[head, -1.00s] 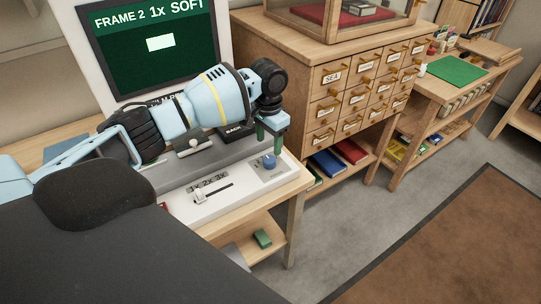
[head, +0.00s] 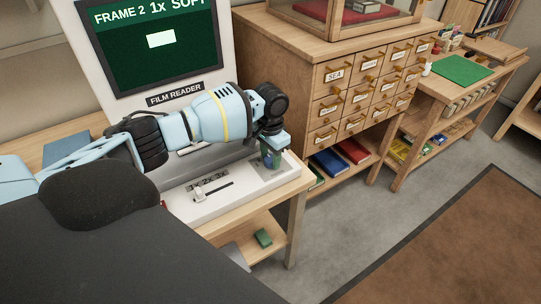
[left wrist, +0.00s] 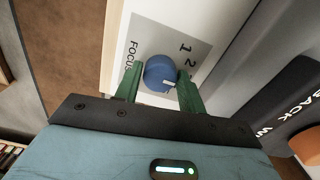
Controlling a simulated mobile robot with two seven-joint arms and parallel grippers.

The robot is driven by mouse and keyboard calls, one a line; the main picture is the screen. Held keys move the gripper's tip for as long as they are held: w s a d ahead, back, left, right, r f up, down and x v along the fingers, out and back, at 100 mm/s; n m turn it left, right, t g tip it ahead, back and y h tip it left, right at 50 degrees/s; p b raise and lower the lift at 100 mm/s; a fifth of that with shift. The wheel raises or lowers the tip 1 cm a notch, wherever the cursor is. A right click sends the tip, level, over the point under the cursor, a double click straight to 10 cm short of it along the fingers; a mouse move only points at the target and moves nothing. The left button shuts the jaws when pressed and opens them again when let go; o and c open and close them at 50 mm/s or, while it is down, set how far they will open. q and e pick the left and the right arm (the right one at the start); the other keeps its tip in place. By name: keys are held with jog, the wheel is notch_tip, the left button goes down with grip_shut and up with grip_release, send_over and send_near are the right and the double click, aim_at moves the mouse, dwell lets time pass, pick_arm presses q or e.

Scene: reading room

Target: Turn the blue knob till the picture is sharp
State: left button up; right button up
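The blue knob (left wrist: 159,72) with a white pointer line sits on a grey plate marked FOCUS, 1 and 2. My left gripper (left wrist: 159,84) points down at it, one green finger on each side. The fingers stand apart with the knob between them; I cannot tell whether they touch it. In the head view the left gripper (head: 271,158) mostly hides the knob. The reader's screen (head: 150,50) is dark green with a pale patch and reads "FRAME 2 1x SOFT". My right gripper is not in view.
The film reader's white base (head: 225,192) has a slider marked 1x 2x 3x and stands on a wooden table (head: 290,190). A wooden cabinet (head: 325,75) with several labelled drawers stands close to the right. The floor at the lower right is open.

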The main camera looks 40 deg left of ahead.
pick_arm(q)
jog(key=c, duration=0.5)
jog(key=shift+c, duration=0.2)
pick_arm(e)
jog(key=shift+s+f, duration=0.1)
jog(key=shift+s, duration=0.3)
pick_arm(q)
jog(key=shift+r+m+p, duration=0.1)
jog(key=shift+m+p, duration=0.5)
jog(key=shift+m, duration=2.3)
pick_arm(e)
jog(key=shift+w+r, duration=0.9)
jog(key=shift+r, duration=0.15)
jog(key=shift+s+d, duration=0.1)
pick_arm(q)
jog(key=o, duration=1)
